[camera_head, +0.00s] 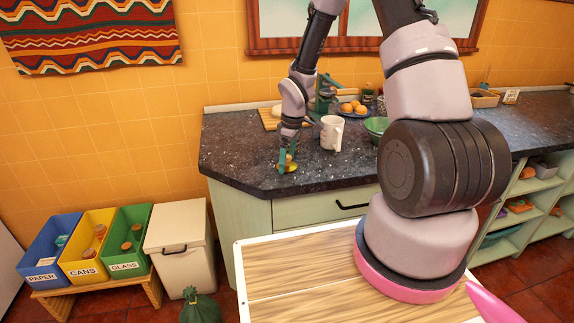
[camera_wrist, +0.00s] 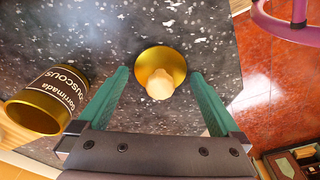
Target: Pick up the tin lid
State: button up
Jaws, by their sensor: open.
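The tin lid (camera_wrist: 174,57) is a round gold disc with a pale wooden knob, lying on the dark speckled counter. In the head view the lid (camera_head: 290,168) sits near the counter's front left corner. My gripper (camera_wrist: 160,74) is open, with its two green fingers on either side of the lid and its knob. The fingers look apart from the knob. A black couscous tin (camera_wrist: 52,97) with a gold end stands left of the fingers in the wrist view.
The counter edge drops to a red tiled floor (camera_wrist: 245,50) close by.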

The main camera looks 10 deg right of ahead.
jog(key=shift+f, duration=0.15)
jog(key=c, duration=1.1)
